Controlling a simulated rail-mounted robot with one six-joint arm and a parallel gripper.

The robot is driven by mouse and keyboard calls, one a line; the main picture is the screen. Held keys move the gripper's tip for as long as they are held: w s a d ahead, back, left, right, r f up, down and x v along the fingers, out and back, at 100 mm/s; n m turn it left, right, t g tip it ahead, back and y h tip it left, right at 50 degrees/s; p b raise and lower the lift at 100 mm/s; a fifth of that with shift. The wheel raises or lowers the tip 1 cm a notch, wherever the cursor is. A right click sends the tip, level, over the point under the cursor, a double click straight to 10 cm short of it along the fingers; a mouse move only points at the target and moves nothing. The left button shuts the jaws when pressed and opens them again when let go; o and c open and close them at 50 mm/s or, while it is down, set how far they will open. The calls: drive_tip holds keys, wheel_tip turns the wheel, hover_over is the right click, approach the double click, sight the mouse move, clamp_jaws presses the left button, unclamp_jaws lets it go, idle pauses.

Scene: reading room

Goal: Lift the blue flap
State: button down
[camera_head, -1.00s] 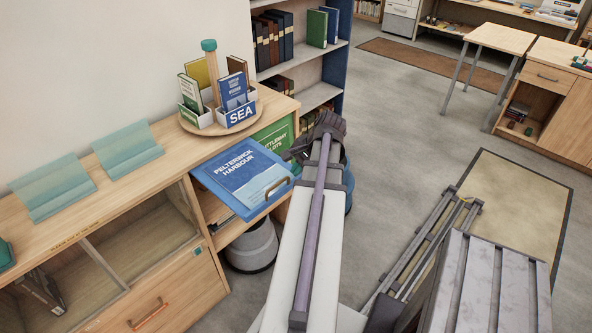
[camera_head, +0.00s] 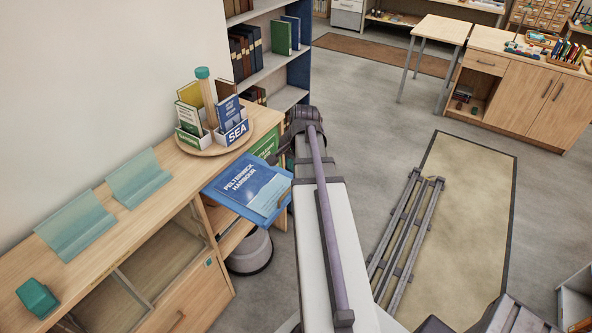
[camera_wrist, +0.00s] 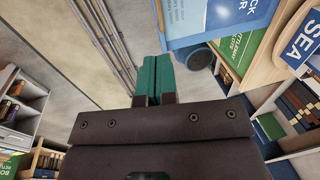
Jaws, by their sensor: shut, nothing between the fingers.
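The blue flap (camera_head: 238,190), lettered "Pelterwick Harbour", sticks out from the front of the wooden cabinet, raised to roughly level with the cabinet top. Part of it also shows in the wrist view (camera_wrist: 240,12), at the top right. My gripper (camera_wrist: 158,78) has teal fingers pressed together, with nothing between them. It is apart from the flap, which lies to the right of the fingers in the wrist view. In the head view, my arm runs past the right side of the flap and its dark wrist hides the fingers.
A round tray (camera_head: 252,142) with booklets and a "SEA" box stands on the cabinet top (camera_head: 103,236), beside teal stands (camera_head: 74,226). A green panel (camera_head: 266,145) is beyond the flap.

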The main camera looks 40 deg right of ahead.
sight(288, 191)
drive_tip(key=f+b, duration=0.3)
drive_tip(key=f, duration=0.1)
drive_tip(key=w+f+b, duration=0.1)
drive_tip(key=f+b, duration=0.3)
drive_tip(key=w+f+b, duration=0.1)
drive_tip(key=f+b, duration=0.2)
drive_tip(key=f, duration=0.1)
drive_tip(key=shift+w+a+b, duration=0.15)
drive_tip(key=shift+b, duration=0.25)
